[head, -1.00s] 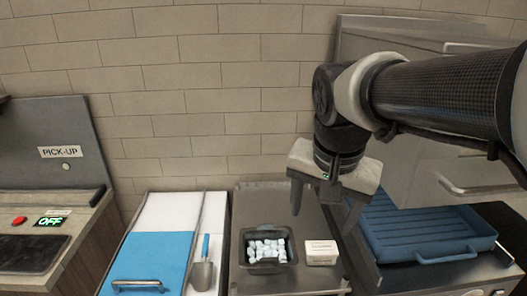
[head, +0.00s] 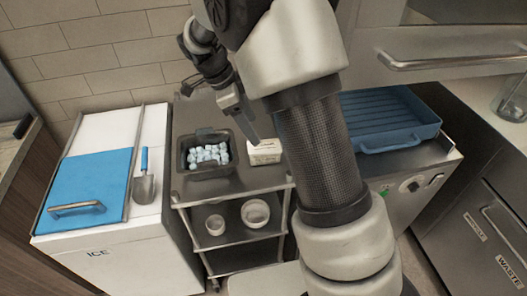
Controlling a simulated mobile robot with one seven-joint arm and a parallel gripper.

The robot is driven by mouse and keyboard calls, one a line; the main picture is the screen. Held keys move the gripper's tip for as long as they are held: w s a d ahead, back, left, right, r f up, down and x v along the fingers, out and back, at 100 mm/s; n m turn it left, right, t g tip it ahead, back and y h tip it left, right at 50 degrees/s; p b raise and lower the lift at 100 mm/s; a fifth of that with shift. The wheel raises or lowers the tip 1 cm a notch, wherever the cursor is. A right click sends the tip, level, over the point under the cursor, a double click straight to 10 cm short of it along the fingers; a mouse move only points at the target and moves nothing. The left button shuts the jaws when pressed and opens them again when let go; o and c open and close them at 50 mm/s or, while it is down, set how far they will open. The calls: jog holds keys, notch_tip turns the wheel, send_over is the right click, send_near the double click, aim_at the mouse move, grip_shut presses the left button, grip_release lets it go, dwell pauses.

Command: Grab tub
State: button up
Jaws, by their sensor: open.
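A dark rectangular tub (head: 209,174) full of pale bluish-white cubes sits on top of the steel cart (head: 236,184) in the head view. A small white box (head: 264,152) stands just right of it. My gripper (head: 218,112) is above and behind the dark tub, its fingers apart and with nothing seen between them. The finger on the right hangs between the tub and the white box in the picture; I cannot tell its height.
A white ice chest with a blue lid (head: 92,183) and a metal scoop (head: 144,186) is left of the cart. A blue ribbed tray (head: 398,118) is at right, partly behind my arm. Steel cabinets and a WASTE unit (head: 508,268) stand far right.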

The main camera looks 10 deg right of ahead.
aim_at(263, 146)
jog(key=x, duration=0.5)
jog(key=shift+f, duration=0.25)
jog(key=shift+w+x, duration=0.15)
jog(key=shift+x, duration=1.25)
jog(key=shift+w+x, duration=0.2)
jog(key=shift+x, duration=1.15)
jog(key=shift+f+b, duration=0.25)
jog(key=shift+b, duration=0.35)
jog(key=shift+r, duration=0.1)
jog(key=c, duration=1.4)
